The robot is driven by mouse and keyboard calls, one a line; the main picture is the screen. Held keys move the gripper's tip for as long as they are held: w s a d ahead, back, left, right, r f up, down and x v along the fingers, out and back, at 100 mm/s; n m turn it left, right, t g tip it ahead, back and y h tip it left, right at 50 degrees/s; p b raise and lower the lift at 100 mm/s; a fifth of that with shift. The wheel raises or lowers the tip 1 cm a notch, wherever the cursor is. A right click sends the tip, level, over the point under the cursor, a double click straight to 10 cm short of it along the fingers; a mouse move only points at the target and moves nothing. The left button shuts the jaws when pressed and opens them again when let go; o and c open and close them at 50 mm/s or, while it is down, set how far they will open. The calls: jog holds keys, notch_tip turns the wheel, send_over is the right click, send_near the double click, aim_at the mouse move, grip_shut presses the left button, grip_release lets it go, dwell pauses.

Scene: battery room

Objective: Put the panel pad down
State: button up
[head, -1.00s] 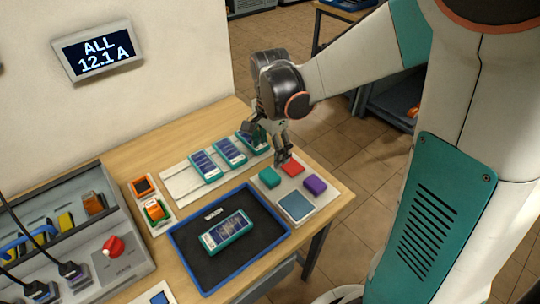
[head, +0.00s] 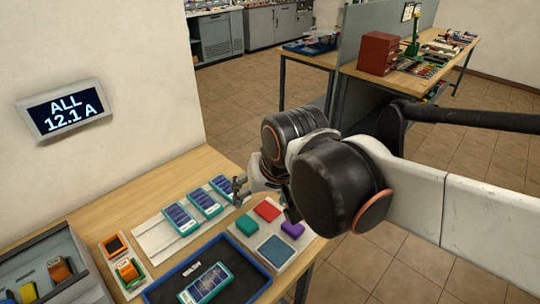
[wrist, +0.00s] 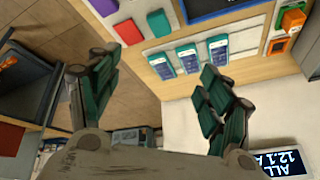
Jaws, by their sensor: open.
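A pale plate (head: 297,252) on the wooden table bears a red pad (head: 267,209), a teal pad (head: 247,225), a purple pad (head: 292,229) and a grey-blue square (head: 277,250). I cannot tell which is the panel pad. The red pad (wrist: 128,32) and teal pad (wrist: 158,22) also show in the wrist view, at the top left, resting on the plate. My gripper (wrist: 157,62) is open, its fingers spread wide with nothing between them. In the head view it is above the back of the plate, partly hidden by my arm.
Several teal devices (head: 181,219) lie on a pale strip left of the plate. A blue-rimmed tray (head: 262,275) holds another teal device (head: 207,284). Orange items (head: 128,270) and a wall display (head: 65,108) stand further left. Floor is open right of the table.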

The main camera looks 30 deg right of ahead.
jog(key=s+n, duration=0.1)
jog(key=s+n+t, duration=0.1)
jog(key=s+n, duration=0.1)
jog(key=shift+s+r+n+t, duration=0.2)
jog(key=shift+r+n+t, duration=0.1)
jog(key=shift+t, duration=0.1)
jog(key=shift+f, duration=0.15)
dwell(0.9)
